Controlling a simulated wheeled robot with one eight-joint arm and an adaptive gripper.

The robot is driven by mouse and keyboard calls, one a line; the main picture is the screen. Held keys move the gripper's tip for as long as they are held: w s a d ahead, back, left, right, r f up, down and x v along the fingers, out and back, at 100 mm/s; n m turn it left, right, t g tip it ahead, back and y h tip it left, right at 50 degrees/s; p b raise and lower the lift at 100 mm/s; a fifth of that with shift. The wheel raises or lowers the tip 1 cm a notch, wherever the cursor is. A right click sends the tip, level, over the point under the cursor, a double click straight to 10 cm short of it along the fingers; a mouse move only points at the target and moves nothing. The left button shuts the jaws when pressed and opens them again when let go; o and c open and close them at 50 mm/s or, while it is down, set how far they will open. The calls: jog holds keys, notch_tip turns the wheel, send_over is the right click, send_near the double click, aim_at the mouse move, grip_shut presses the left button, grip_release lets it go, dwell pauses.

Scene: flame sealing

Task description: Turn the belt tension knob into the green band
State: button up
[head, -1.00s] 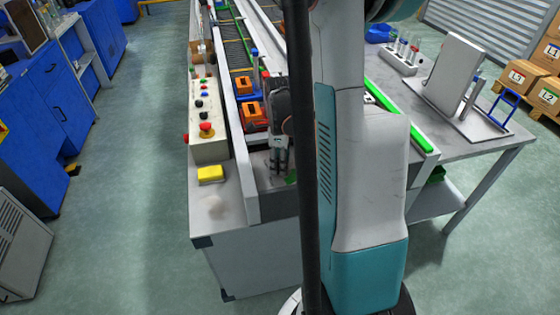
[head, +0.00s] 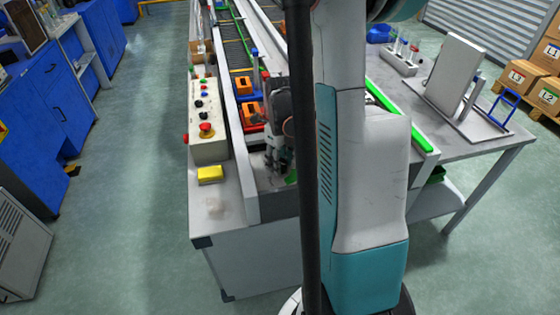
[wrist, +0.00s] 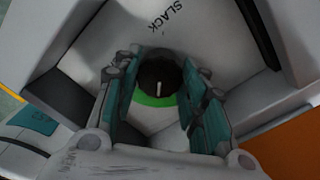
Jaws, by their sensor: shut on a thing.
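The belt tension knob (wrist: 158,74) is dark and round with a white pointer line, seen in the wrist view. Its pointer faces down in the picture, toward the green band (wrist: 153,100) that curves along the knob's lower side. The word SLACK is printed on the pale plate above the knob. My gripper (wrist: 160,95) has one teal-padded finger on each side of the knob and is shut on it. In the head view my gripper (head: 278,165) is low at the near end of the conveyor, and the knob is hidden there.
A control panel (head: 207,145) with a red mushroom button stands left of the conveyor. A yellow block (head: 210,174) lies in front of it. Orange parts (head: 249,112) sit on the belt beyond my gripper. Raised side walls flank my gripper closely.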

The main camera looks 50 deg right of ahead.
jog(key=o, duration=1.1)
jog(key=shift+c, duration=0.2)
notch_tip(320, 180, up, 12)
jog(key=shift+d, duration=0.15)
